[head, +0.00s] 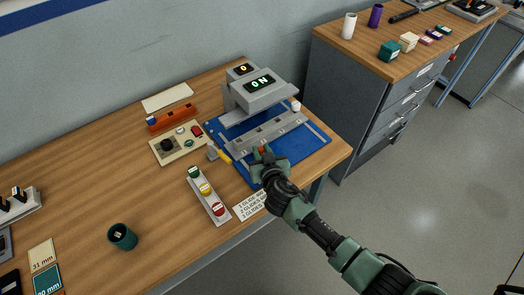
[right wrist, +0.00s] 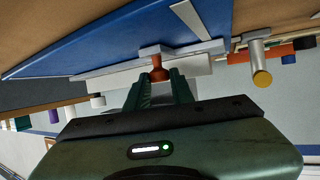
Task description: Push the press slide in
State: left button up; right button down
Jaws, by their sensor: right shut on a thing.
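The grey press (head: 265,95) stands on a blue base plate (head: 300,150), and its display reads "ON". A long grey slide plate (head: 268,132) with small holes lies under the press head. My right gripper (head: 262,156) is at the front edge of the blue base. In the right wrist view, its two fingers (right wrist: 158,88) are shut on a red knob (right wrist: 158,66) at the front of a grey plate (right wrist: 195,50). The fingers partly hide the knob. My left gripper is not in view.
A grey lever with a yellow handle (head: 222,154) is left of the slide. A strip of coloured buttons (head: 209,195), a control panel (head: 178,143) and a printed card (head: 250,206) lie nearby. A green cup (head: 122,236) stands at the front left. A drawer cabinet (head: 375,95) stands right.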

aim_at(252, 139)
jog(key=w+a+b, duration=0.2)
jog(key=w, duration=0.1)
jog(key=shift+w+a+f+b, duration=0.15)
jog(key=shift+a+b, duration=0.05)
jog(key=shift+b, duration=0.15)
jog(key=shift+w+a, duration=0.2)
jog(key=shift+w, duration=0.1)
jog(key=shift+r, duration=0.2)
jog(key=c, duration=1.2)
grip_release()
jog(key=shift+v, duration=3.85)
